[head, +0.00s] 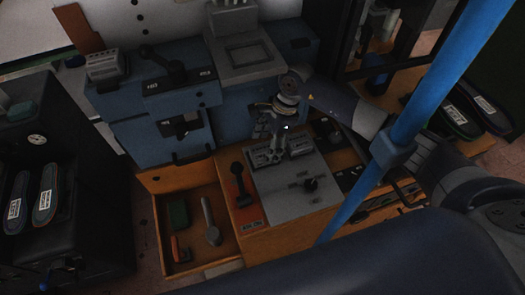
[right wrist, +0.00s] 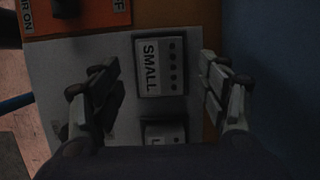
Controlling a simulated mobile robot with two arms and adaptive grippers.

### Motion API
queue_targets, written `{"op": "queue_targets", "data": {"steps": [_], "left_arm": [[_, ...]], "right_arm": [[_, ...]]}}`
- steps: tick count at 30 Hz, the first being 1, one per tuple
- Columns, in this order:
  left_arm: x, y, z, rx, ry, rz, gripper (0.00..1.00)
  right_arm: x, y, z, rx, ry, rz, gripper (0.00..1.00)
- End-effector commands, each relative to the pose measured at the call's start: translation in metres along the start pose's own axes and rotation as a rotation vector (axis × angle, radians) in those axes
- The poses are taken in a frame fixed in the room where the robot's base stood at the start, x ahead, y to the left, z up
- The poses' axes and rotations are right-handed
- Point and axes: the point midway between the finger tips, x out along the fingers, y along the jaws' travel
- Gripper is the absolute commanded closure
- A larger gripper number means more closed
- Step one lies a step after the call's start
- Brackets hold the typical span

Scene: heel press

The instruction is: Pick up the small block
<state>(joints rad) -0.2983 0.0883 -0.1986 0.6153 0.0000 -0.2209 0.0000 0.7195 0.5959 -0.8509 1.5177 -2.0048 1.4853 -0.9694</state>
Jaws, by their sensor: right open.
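The small block is a pale grey block marked SMALL (right wrist: 150,65), with a row of dark dots, in the right wrist view. In the head view it is on the grey panel (head: 285,188), partly hidden by my right gripper (head: 272,150). That gripper points down over the panel, open and empty. In the right wrist view its fingers (right wrist: 160,95) are apart, one on each side of the SMALL block. I cannot tell how high they are above the panel. A second block marked L (right wrist: 165,138) is below it in that view, partly cut off. My left gripper is not in view.
An orange panel with a black lever (head: 240,185) is left of the grey panel. A black knob (head: 311,184) stands on the panel. An open drawer (head: 155,185) holds tools. A blue machine (head: 150,130) stands behind. A blue pole (head: 430,95) crosses the right.

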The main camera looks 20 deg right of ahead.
Motion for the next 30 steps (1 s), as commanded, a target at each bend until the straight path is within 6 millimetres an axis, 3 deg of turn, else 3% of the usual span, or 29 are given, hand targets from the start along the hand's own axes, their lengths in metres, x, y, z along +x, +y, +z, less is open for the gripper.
{"op": "queue_targets", "data": {"steps": [4, 13, 21, 30], "left_arm": [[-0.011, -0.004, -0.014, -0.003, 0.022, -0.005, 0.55], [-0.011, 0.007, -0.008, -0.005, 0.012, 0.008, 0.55], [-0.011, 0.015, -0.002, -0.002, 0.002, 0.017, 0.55], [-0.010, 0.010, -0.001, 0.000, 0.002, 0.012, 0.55]], "right_arm": [[0.017, 0.000, 0.001, 0.002, -0.001, 0.001, 0.31], [0.024, 0.000, 0.000, -0.001, 0.000, -0.001, 0.31], [0.024, 0.000, 0.000, 0.000, 0.000, -0.001, 0.90], [0.023, -0.001, 0.001, -0.001, -0.001, -0.003, 0.91]]}}
